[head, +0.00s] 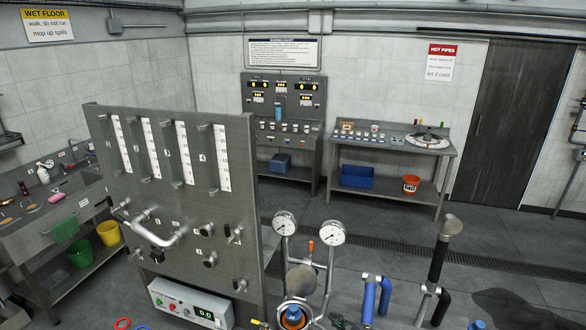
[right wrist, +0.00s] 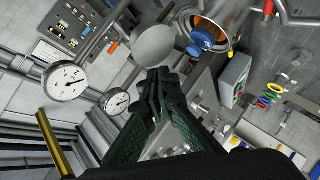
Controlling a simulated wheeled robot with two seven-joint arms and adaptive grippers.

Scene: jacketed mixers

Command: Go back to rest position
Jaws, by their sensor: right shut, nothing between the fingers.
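My right gripper (right wrist: 162,85) fills the middle of the right wrist view. Its two dark fingers are together, with nothing between them. In the head view only a small dark green part of it (head: 341,322) shows at the bottom edge, right of the jacketed vessel; the rest is out of frame. My left gripper is not in view.
The vessel (head: 312,280) has two dial gauges (head: 285,223) above it and a blue part (head: 294,316) at its orange-rimmed opening. Blue and black pipes (head: 370,298) stand to the right. A steel panel (head: 185,230) stands left. Open floor lies behind.

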